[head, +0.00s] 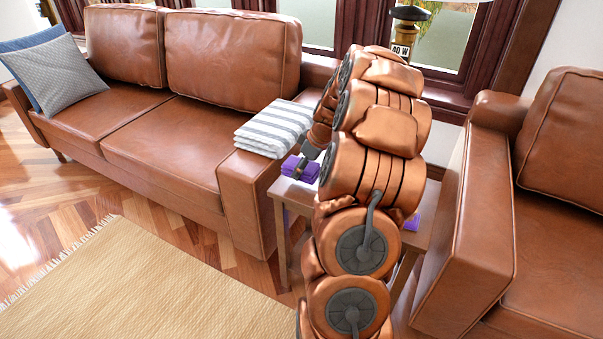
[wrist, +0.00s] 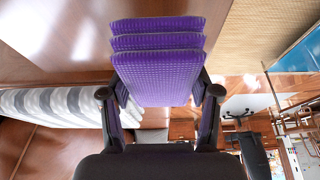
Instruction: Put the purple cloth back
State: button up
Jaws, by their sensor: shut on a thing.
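A folded purple cloth (head: 309,172) is at my gripper (head: 301,168), by the left end of a small wooden side table (head: 296,194). In the wrist view the purple cloth (wrist: 158,72) shows as stacked layers between the two dark fingers of my gripper (wrist: 160,92), which is shut on it. I cannot tell whether the cloth touches the table. Another purple patch (head: 412,222) shows at the right side of the table, mostly hidden behind my arm.
A grey-and-white striped folded cloth (head: 275,128) lies on the arm of the left brown sofa (head: 160,120). A brown armchair (head: 470,230) stands close on the table's right. A lamp (head: 405,35) stands behind my arm. A tan rug (head: 130,285) covers the floor in front.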

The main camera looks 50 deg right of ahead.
jog(key=shift+w+d, duration=0.35)
jog(key=shift+w, duration=0.2)
jog(key=shift+f+b, duration=0.4)
jog(key=shift+f, duration=1.4)
jog(key=shift+f, duration=0.15)
jog(key=o, duration=1.1)
